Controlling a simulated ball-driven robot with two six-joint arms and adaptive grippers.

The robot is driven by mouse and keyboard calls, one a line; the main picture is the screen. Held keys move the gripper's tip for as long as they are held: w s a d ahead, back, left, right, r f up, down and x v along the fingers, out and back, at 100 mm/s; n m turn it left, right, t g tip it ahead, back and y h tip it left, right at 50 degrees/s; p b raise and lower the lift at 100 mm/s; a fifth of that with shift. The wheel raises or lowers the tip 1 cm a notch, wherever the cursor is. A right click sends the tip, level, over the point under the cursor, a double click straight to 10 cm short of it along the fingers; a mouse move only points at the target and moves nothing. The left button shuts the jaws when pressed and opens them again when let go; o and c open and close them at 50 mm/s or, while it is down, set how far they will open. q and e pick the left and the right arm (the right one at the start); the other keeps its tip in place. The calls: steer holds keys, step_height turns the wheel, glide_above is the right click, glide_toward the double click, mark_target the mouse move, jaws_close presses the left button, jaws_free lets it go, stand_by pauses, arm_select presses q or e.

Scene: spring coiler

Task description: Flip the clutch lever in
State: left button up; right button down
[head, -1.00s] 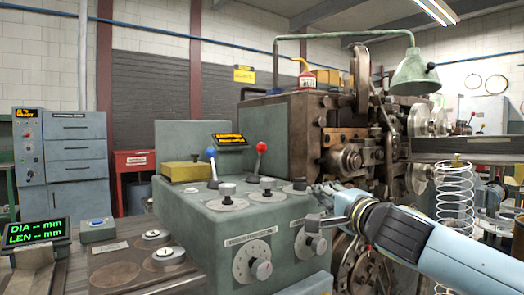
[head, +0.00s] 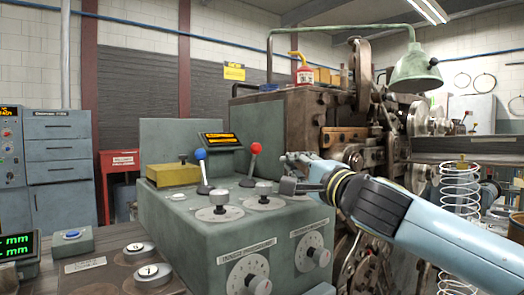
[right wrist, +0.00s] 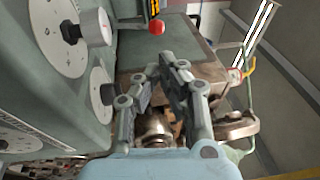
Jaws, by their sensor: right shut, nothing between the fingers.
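Two levers stand on the green-grey control box (head: 190,220) in the head view. One has a blue knob (head: 200,154), the other a red knob (head: 255,148) and leans slightly right. I cannot tell from any label which is the clutch lever. The red knob also shows at the top of the right wrist view (right wrist: 156,28). My right gripper (head: 288,172) is shut and empty, over the box's right end, right of and a little below the red knob in the picture and apart from it. Its fingers fill the middle of the right wrist view (right wrist: 170,68). My left gripper is not in view.
Dials with knobs (head: 219,212) cover the box's top and front. The brown coiling machine (head: 350,140) and a green lamp (head: 414,75) stand behind my right arm. A coiled spring (head: 460,190) stands right.

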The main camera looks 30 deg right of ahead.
mark_target(259, 148)
steer(key=shift+w, duration=0.1)
steer(key=shift+w+d, duration=0.1)
steer(key=shift+w, duration=0.2)
steer(key=w, duration=0.4)
steer(key=w+d+r+p, duration=0.1)
steer(key=w, duration=0.3)
steer(key=w+r+p, duration=0.1)
steer(key=w, duration=0.2)
steer(key=shift+w+d, duration=0.15)
steer(key=shift+w, duration=0.9)
